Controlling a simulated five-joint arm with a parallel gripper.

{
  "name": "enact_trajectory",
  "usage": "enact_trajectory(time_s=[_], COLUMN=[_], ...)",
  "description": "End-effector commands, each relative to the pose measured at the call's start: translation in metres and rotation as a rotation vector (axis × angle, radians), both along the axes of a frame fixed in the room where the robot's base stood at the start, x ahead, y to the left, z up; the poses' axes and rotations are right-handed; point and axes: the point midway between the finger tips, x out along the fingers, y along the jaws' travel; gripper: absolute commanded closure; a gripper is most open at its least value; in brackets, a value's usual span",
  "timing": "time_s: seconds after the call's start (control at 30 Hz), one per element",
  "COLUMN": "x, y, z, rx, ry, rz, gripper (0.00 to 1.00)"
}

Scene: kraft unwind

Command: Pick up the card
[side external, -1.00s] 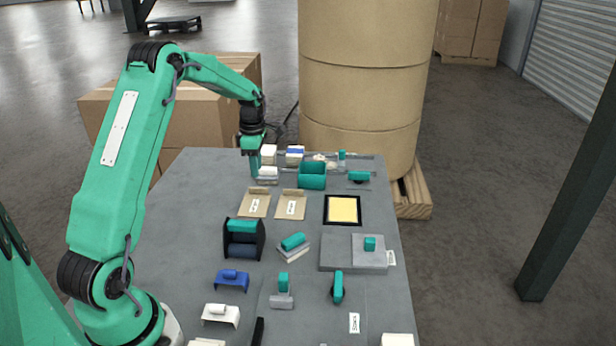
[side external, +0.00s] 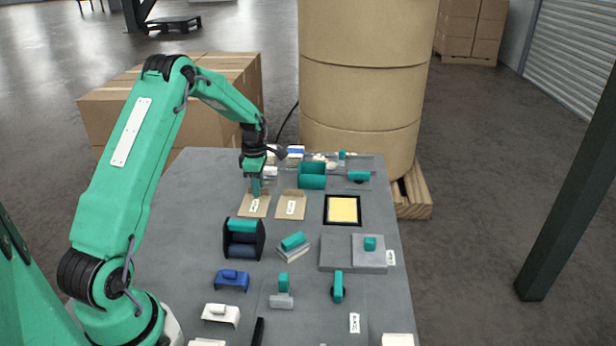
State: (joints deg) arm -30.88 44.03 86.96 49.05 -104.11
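Two tan kraft pieces with white printed labels lie side by side on the grey table, a left one (side external: 246,210) and a right one (side external: 291,208). I cannot tell for sure which thing is the card. A pale yellow sheet (side external: 343,209) lies in a black frame to their right. My gripper (side external: 255,193) points down at the far edge of the left kraft piece and covers part of it. Its green fingers look close together. I cannot tell whether they touch the piece or hold anything.
A green box (side external: 312,176) and small white and blue items stand behind. A green-and-black roller holder (side external: 244,240) and a grey block (side external: 340,253) stand nearer the camera. The grey table (side external: 180,205) is bare at the left. A large kraft roll (side external: 365,90) stands behind it.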

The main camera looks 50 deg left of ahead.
Motion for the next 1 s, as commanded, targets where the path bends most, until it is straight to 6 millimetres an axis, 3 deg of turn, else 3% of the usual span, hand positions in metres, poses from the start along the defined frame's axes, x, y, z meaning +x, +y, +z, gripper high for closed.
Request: enact_trajectory(time_s=[0.57,0.6,0.77,1.0], x=[0.0001,0.0001,0.0001,0.0001], y=[-0.0002,-0.0002,-0.0001,-0.0001], z=[-0.0060,-0.0060,-0.0059,-0.0058], rx=[0.001,0.001,0.001,0.001], ry=[-0.001,-0.001,-0.001,-0.001], rz=[0.000,0.000,0.000,0.000], gripper=[0.69,0.71,1.00,1.00])
